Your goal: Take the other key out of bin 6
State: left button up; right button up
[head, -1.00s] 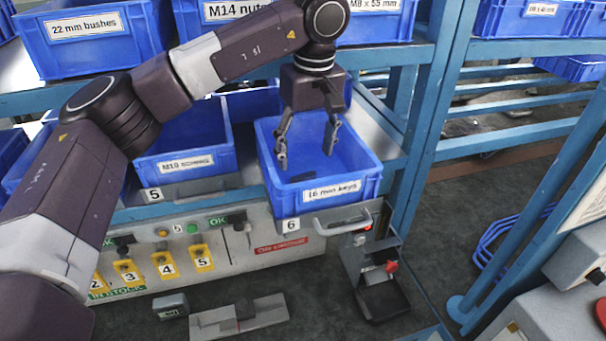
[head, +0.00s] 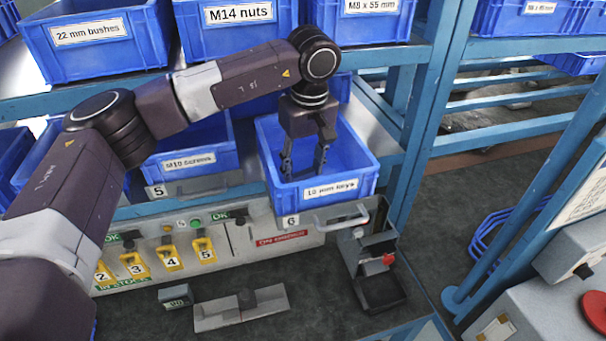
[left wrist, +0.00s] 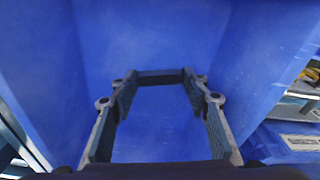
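Bin 6 (head: 365,185) is a blue bin with a label that reads like "16 mm keys" and a "6" tag below its front. My left gripper (head: 304,174) points down inside it. In the left wrist view a dark bar, the key (left wrist: 160,78), spans the gap between the two fingertips of my left gripper (left wrist: 160,84) and appears to touch both. The fingers stand apart by the bar's length. Bare blue bin walls surround them. The key is hard to make out in the head view. My right gripper is not in view.
The M10 screws bin (head: 220,158) stands to the left of bin 6. An upper shelf holds the M14 nuts bin (head: 238,38) and others. A handle (head: 342,218) and a dark tray (head: 380,290) are below bin 6. A grey plate (head: 215,315) lies on the bench.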

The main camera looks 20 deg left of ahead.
pick_arm(q)
jog(key=c, duration=0.6)
